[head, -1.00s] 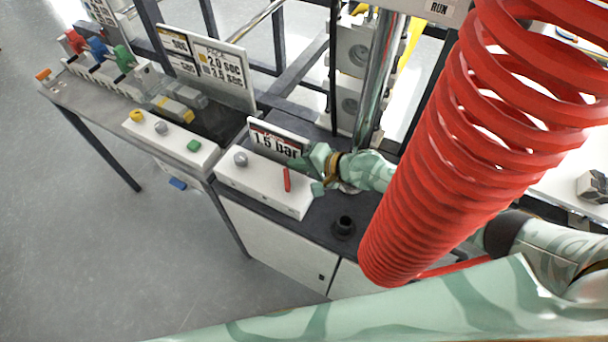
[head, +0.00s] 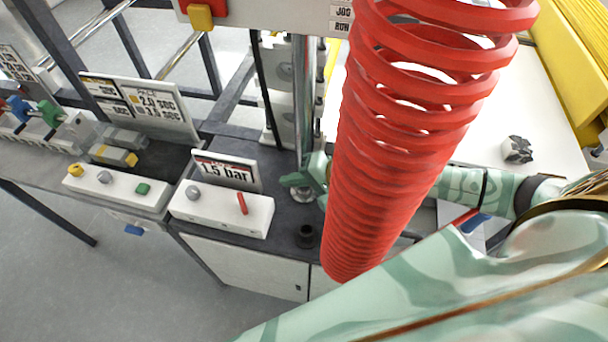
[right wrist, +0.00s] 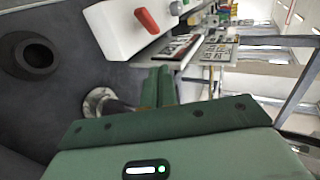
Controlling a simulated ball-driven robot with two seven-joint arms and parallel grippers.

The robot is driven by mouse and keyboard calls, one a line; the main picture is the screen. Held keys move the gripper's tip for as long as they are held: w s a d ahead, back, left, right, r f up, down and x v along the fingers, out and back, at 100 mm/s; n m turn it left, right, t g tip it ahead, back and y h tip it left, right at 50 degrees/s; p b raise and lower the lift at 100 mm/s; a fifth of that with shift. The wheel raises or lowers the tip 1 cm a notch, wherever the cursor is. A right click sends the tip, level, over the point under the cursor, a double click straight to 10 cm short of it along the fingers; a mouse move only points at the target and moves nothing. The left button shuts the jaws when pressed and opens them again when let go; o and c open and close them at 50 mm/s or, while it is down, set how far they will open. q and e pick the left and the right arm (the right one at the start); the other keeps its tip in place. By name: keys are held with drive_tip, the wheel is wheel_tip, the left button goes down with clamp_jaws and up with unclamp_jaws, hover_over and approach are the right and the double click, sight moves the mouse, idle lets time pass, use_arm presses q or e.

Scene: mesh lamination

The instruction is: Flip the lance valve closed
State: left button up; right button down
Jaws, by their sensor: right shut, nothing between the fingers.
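The red valve lever (head: 242,203) stands on the right part of a white box (head: 222,213), beside a grey knob (head: 193,192). In the right wrist view the lever (right wrist: 147,20) is near the top edge, tilted on the box. My right gripper (head: 313,180) is to the right of the box, apart from the lever, partly hidden by the red coiled hose. Its green fingers show together and empty in the right wrist view (right wrist: 158,88). My left gripper is not in view.
The red coiled hose (head: 400,150) hangs in front of my right arm. A "1.5 bar" sign (head: 226,172) stands behind the box. A black round socket (head: 306,236) and a chrome post (head: 300,110) are near the gripper. A second white box (head: 115,190) is at left.

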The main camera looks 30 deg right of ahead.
drive_tip(key=shift+v, duration=1.7)
drive_tip(key=shift+a, duration=0.1)
